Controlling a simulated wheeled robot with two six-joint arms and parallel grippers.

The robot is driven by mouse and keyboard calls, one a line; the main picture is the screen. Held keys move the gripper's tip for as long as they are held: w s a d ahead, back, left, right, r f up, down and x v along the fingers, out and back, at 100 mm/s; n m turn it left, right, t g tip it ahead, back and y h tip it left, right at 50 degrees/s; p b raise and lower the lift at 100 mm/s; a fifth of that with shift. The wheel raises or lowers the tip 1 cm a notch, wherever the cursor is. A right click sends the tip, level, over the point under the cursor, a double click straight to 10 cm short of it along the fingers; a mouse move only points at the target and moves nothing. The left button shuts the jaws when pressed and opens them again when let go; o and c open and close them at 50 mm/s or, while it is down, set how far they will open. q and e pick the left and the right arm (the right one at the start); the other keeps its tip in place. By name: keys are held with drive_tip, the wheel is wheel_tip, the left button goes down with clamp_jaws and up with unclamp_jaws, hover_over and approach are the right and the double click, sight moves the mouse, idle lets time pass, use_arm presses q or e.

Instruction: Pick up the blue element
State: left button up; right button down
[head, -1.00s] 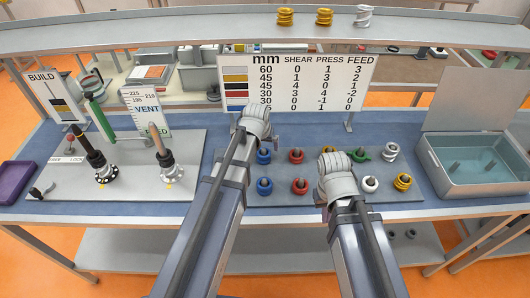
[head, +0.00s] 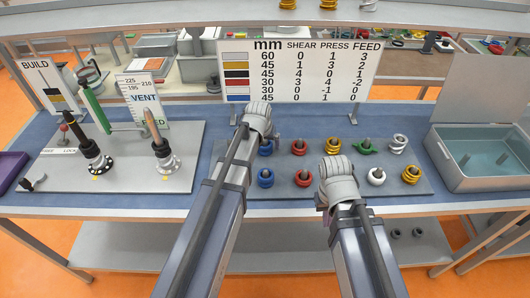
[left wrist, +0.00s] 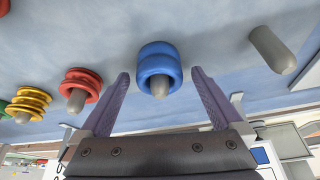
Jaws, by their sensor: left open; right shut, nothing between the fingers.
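Two blue ring elements stand in the head view, one in the back row (head: 266,149) and one in the front row (head: 265,179) of the grey peg board. My left gripper (head: 256,118) hangs over the back edge of that board, its fingers hidden by its own wrist. In the left wrist view a blue element (left wrist: 158,62) sits on a peg between the open fingers, with a gap on each side. A red element (left wrist: 80,86) and an empty peg (left wrist: 272,50) flank it. My right gripper (head: 336,180) is over the board's middle, shut and empty, fingers hidden.
Other elements stand close by: red (head: 299,147), green (head: 367,147), white (head: 376,176) and yellow (head: 411,174). A chart board (head: 300,72) rises behind the left gripper. A grey bin (head: 488,178) is at right, a lever fixture (head: 185,184) at left.

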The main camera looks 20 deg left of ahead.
use_arm(q)
drive_tip(key=shift+w+f, duration=0.2)
drive_tip(key=shift+f, duration=0.25)
drive_tip(key=shift+r, duration=0.1)
drive_tip(key=shift+c, duration=0.2)
clamp_jaws()
